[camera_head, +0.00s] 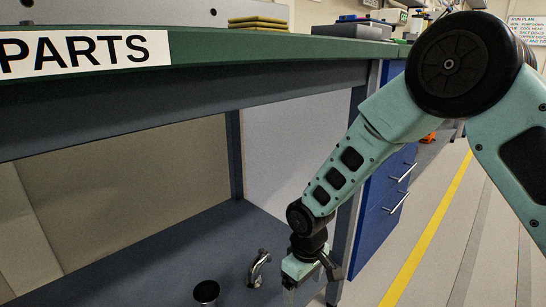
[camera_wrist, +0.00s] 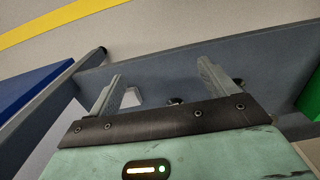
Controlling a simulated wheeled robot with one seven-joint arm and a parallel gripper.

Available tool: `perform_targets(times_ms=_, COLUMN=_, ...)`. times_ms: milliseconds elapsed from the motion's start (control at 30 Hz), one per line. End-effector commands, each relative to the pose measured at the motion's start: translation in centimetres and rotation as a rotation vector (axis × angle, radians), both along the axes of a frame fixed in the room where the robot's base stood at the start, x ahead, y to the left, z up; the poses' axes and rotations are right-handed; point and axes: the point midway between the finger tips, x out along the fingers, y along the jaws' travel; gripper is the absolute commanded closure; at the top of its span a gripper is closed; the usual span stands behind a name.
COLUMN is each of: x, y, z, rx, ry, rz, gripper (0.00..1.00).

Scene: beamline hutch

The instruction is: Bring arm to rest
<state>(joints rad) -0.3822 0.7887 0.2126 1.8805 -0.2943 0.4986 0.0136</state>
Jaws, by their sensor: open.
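My arm reaches down from the right in the head view. My gripper (camera_head: 305,283) is low beside the front right end of the workbench, near the bench's lower shelf (camera_head: 150,258). In the wrist view my gripper (camera_wrist: 159,70) has its two fingers well apart, with nothing between them that I can see held. The fingertips are partly cut off or blurred in the head view.
A bent metal pipe (camera_head: 259,268) and a dark round-topped object (camera_head: 206,291) stand on the lower shelf. The green benchtop (camera_head: 250,46) bears a PARTS label (camera_head: 85,50). Blue drawers (camera_head: 385,195) stand behind my arm. Open floor with a yellow line (camera_head: 428,238) lies right.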

Motion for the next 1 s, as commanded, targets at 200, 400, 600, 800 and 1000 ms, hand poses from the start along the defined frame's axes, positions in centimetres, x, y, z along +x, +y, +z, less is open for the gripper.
perform_targets(times_ms=200, x=-1.9, y=0.0, z=4.2, rx=0.011, ry=0.001, rz=-0.010, gripper=0.16)
perform_targets(times_ms=400, x=-5.0, y=-0.2, z=9.2, rx=0.026, ry=0.005, rz=-0.025, gripper=0.16)
perform_targets(times_ms=600, x=-10.5, y=-1.3, z=16.6, rx=0.042, ry=0.006, rz=-0.046, gripper=0.16)
perform_targets(times_ms=800, x=-17.2, y=-3.6, z=22.3, rx=0.045, ry=0.006, rz=-0.073, gripper=0.16)
perform_targets(times_ms=1000, x=-21.8, y=-5.7, z=25.1, rx=0.043, ry=0.003, rz=-0.096, gripper=0.16)
